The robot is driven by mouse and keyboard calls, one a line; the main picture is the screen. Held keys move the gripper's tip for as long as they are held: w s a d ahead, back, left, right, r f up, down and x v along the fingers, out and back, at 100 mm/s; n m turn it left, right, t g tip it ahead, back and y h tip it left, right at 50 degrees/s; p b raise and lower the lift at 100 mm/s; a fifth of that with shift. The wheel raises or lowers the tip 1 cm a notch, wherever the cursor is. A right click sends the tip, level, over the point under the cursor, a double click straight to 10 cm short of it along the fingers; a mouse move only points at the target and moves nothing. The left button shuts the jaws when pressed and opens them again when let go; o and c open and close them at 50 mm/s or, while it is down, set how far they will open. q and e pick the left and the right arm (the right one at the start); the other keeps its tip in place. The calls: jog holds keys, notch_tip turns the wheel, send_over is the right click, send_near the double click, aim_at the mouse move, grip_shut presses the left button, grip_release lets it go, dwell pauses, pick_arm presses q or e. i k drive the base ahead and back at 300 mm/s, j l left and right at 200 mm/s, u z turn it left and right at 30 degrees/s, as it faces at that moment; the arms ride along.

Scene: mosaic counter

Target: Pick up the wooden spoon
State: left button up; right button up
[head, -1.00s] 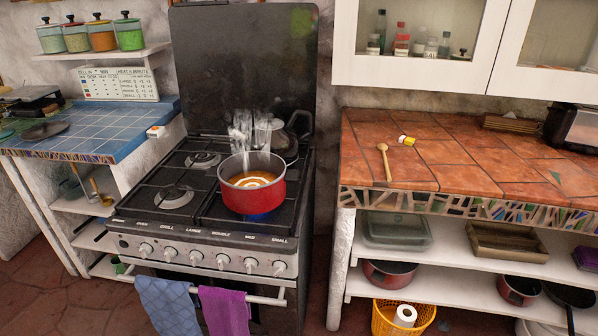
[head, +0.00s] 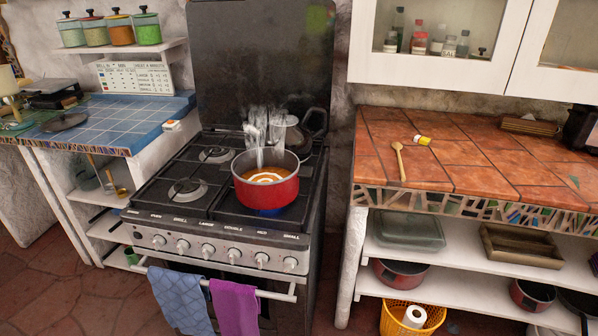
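The wooden spoon (head: 399,160) lies on the terracotta-tiled counter (head: 460,175) at the right, near the counter's left front part. Its bowl end points to the back and its handle runs toward the mosaic front edge. A small yellow and white item (head: 422,140) lies just behind and to the right of it, apart from it. Neither of my grippers shows in the head view.
A red pot (head: 266,187) with orange contents steams on the stove (head: 190,215), left of the counter. White cupboards (head: 450,75) hang above the counter. Below it, shelves hold pans and trays, and a yellow basket (head: 395,318) stands underneath. The counter around the spoon is mostly clear.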

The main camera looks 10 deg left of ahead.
aim_at(397, 147)
jog(key=l+u, duration=0.1)
jog(key=u, duration=0.8)
jog(key=l+u, duration=0.45)
jog(key=k+l+u, duration=0.1)
jog(key=l+u, duration=0.3)
jog(key=l, duration=0.15)
jog(key=k+l+u, duration=0.1)
jog(key=l, duration=0.25)
jog(key=k+l+u, duration=0.15)
jog(key=l, duration=0.2)
jog(key=k+l+u, duration=0.1)
jog(key=l, duration=0.25)
